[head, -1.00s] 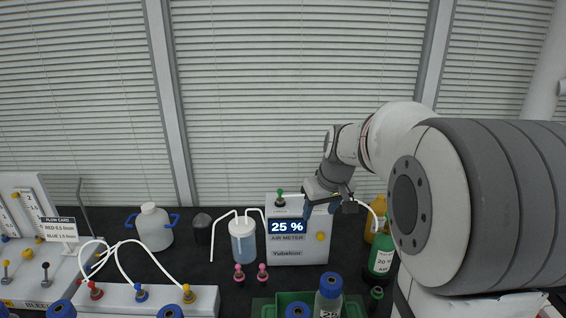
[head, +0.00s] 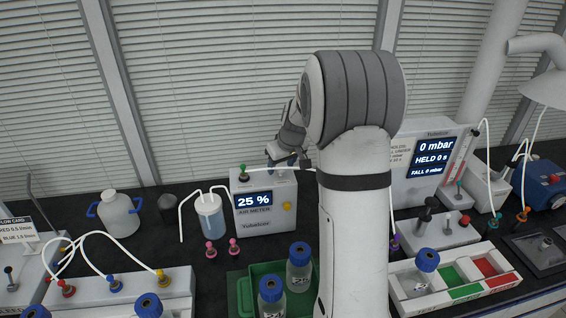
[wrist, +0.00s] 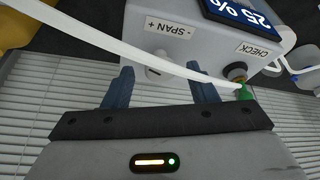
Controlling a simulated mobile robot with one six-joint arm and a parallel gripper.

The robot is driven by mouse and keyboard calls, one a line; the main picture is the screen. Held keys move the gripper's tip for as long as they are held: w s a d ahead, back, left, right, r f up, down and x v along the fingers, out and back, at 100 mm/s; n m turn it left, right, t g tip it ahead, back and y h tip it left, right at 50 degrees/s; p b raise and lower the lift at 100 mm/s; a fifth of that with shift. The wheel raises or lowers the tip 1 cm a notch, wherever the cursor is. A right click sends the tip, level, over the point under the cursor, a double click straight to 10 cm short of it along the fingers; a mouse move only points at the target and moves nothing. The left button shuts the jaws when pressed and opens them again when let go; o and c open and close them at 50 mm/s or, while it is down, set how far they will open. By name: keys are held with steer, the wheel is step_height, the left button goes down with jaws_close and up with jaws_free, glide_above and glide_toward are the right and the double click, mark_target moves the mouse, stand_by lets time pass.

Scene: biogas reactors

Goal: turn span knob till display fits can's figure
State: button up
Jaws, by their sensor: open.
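The air meter (head: 266,203) stands on the black bench, and its display (head: 254,201) reads 25 %. In the wrist view the display (wrist: 238,14) shows upside down. The white span knob (wrist: 157,66) sits below the "- SPAN +" label (wrist: 168,29) on the meter. My gripper (wrist: 161,82) is open, with its two blue fingers on either side of the span knob; I cannot tell whether they touch it. In the head view my gripper (head: 284,160) is above the back of the meter. The can with the figure is not visible now; my arm covers that area.
A white hose (wrist: 120,45) crosses close in front of the fingers. A green-tipped fitting (wrist: 242,88) is by the CHECK label (wrist: 257,50). A green crate (head: 243,292) with bottles stands in front. A pressure unit (head: 430,150) stands right of my arm.

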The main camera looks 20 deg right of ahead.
steer(key=shift+c, duration=0.4)
steer(key=c, duration=0.9)
steer(key=shift+m, duration=0.3)
